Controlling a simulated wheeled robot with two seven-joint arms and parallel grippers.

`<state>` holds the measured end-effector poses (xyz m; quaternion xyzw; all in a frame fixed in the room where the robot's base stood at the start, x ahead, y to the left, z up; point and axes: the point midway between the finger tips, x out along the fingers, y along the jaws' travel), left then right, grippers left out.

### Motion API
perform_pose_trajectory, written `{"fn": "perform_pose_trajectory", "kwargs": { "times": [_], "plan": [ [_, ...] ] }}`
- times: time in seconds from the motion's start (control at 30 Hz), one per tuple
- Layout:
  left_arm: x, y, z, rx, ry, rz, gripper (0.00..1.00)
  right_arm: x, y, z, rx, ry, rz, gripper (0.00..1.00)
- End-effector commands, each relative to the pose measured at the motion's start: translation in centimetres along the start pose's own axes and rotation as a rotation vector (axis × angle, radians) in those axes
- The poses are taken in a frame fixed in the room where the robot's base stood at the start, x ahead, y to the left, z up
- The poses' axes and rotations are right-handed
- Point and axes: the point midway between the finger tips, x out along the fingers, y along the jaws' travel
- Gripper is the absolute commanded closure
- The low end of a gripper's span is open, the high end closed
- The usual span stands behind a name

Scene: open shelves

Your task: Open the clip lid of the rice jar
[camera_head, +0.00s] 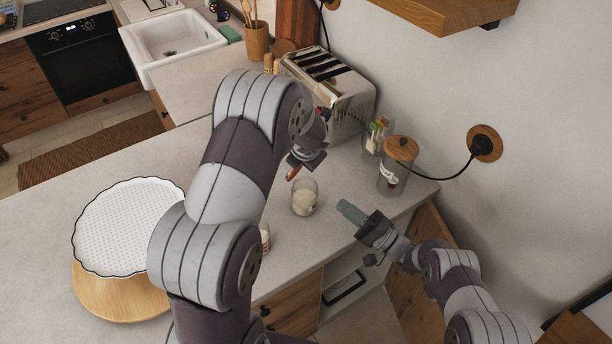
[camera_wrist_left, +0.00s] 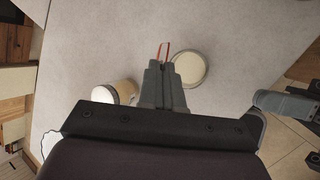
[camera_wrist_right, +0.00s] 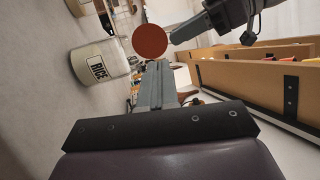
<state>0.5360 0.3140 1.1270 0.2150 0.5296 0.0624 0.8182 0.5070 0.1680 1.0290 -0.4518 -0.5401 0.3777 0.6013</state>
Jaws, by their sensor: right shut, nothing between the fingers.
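The rice jar (camera_head: 304,199) is a clear glass jar with pale contents, upright on the counter, its mouth uncovered. Its RICE label shows in the right wrist view (camera_wrist_right: 97,68). The jar's red-edged lid (camera_head: 293,173) stands raised at the far left side of the rim; its red disc shows in the right wrist view (camera_wrist_right: 150,42). My left gripper (camera_wrist_left: 163,66) has its fingers together beside the lid, and I cannot tell whether they touch it. My right gripper (camera_head: 342,204) is shut and empty, to the right of the jar and apart from it.
A wooden-lidded jar (camera_head: 393,178) and a glass of sticks (camera_head: 376,138) stand behind, near the toaster (camera_head: 330,90). A small cup (camera_wrist_left: 128,91) stands near the rice jar. A white dish (camera_head: 125,225) lies on a round wooden board (camera_head: 120,300) at left.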

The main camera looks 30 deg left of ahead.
Motion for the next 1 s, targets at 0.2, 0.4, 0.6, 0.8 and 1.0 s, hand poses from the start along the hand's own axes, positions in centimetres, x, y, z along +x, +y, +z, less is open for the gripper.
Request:
{"fn": "perform_pose_trajectory", "kwargs": {
  "times": [0.2, 0.4, 0.6, 0.8, 1.0],
  "plan": [
    [0.0, 0.0, 0.1, -0.001, -0.002, 0.000, 1.00, 3.8, -0.1, 0.1, -0.001, -0.004, -0.003, 1.00],
    [0.0, 0.0, 0.1, -0.001, -0.002, 0.000, 1.00, 8.2, -0.1, 0.0, -0.003, -0.003, -0.003, 1.00],
    [0.0, 0.0, 0.1, -0.001, -0.002, 0.000, 1.00, 11.8, -0.1, 0.0, -0.003, 0.000, -0.002, 1.00],
    [-0.1, 0.0, 0.1, -0.001, -0.002, 0.000, 1.00, 13.4, -0.1, -0.1, -0.002, 0.002, 0.000, 1.00],
    [0.0, 0.0, 0.1, -0.001, -0.002, 0.000, 1.00, 13.6, -0.1, -0.1, -0.002, 0.003, -0.001, 1.00]
  ]
}}
